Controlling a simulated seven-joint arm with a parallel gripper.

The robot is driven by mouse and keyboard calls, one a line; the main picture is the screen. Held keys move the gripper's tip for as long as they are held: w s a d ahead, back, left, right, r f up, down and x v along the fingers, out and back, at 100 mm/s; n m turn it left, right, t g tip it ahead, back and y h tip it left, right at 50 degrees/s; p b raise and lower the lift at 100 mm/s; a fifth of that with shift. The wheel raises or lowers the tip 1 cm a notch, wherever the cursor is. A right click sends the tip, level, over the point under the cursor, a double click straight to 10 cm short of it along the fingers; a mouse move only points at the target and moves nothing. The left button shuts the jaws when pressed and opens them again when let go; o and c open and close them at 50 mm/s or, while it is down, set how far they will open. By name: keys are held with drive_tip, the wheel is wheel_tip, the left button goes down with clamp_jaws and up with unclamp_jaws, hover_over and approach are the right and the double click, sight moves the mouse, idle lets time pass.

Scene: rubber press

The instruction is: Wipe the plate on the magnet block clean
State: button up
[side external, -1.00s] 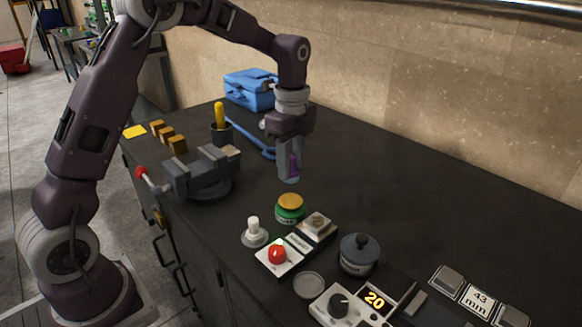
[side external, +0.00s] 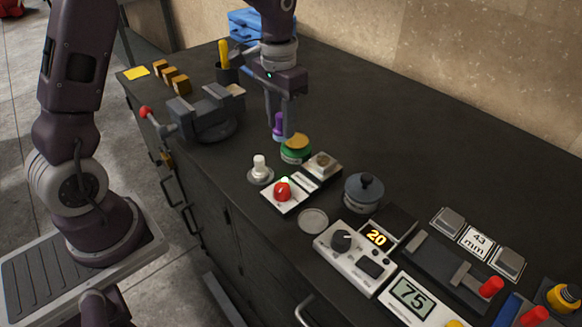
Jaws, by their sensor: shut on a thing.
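My gripper (side external: 281,128) points straight down, shut on a small purple thing (side external: 278,121) between its fingers. The fingers partly hide it, so its full shape cannot be told. The fingertips are right by the back left of a round green pot with a yellow top (side external: 297,141); I cannot tell whether they touch. Just in front and right of the pot is a small block with a pale square plate (side external: 322,163) on top, which looks like the magnet block. A darker patch shows on the plate. The gripper is apart from it.
A red knob on a white base (side external: 283,189), a white-knobbed stand (side external: 260,170), a lidded grey pot (side external: 363,192) and a shallow round dish (side external: 313,221) stand close by. A vise (side external: 207,117) is at left.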

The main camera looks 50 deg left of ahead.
idle(0.4)
drive_tip(key=w+d+r, duration=0.4)
drive_tip(key=w+d, duration=0.1)
drive_tip(key=d, duration=0.1)
drive_tip(key=shift+s+a+f, duration=0.15)
drive_tip(key=shift+f, duration=1.75)
drive_tip(key=shift+s+a+f, duration=0.1)
drive_tip(key=shift+s+f, duration=0.05)
drive_tip(key=shift+f, duration=1.75)
drive_tip(key=shift+d+f, duration=0.2)
drive_tip(key=shift+d, duration=0.05)
clamp_jaws()
drive_tip(key=shift+w+d, duration=0.1)
drive_tip(key=shift+d, duration=2.55)
drive_tip(key=shift+a, duration=3)
wheel_tip(320, 180, up, 8)
drive_tip(key=shift+d, duration=0.1)
